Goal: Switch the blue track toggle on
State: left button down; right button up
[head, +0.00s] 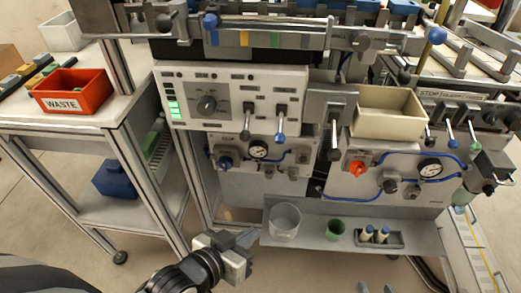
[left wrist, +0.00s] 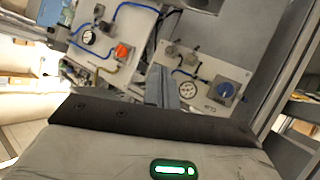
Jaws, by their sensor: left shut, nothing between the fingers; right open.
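A toggle lever with a blue tip (head: 280,137) hangs down from the white control panel (head: 235,80) in the head view. Beside it on the left hangs a similar lever with a dark grey tip (head: 245,134). The panel labels are too small to read. My left gripper (head: 252,236) is low in front of the machine, well below the panel and apart from the levers. Its fingers are together and empty, and they also show in the left wrist view (left wrist: 163,88). Two small tips of my right gripper (head: 375,288) show at the bottom edge, apart from each other.
A shelf (head: 310,232) with a clear cup (head: 285,221), a green cup (head: 335,229) and a small tray of bottles (head: 380,238) stands right of my left gripper. A beige bin (head: 388,112) sits right of the panel. A red WASTE bin (head: 72,92) stands on the left table.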

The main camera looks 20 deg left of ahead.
aim_at(280, 129)
pick_arm(q)
jog(key=w+a+n+t+h+b, duration=0.2)
jog(key=w+n+t+h+b, duration=0.15)
jog(key=w+b, duration=0.3)
jog(key=a+r+n+t+h+b, duration=0.3)
jog(key=a+r+h+b, duration=0.4)
jog(key=h+b, duration=0.4)
jog(key=shift+s+r+h+b, duration=0.3)
jog(key=shift+s+h, duration=0.1)
jog(key=shift+h, duration=0.75)
pick_arm(e)
jog(key=w+a+f+y, duration=0.1)
jog(key=a+f, duration=0.1)
jog(key=f, duration=0.4)
jog(key=w+a+f+y, duration=0.1)
jog(key=a+f, duration=0.1)
jog(key=f, duration=0.4)
jog(key=shift+a+f+n+t, duration=0.2)
jog(key=shift+a+n+t, duration=0.1)
jog(key=shift+n, duration=0.1)
pick_arm(q)
jog(key=shift+n, duration=0.25)
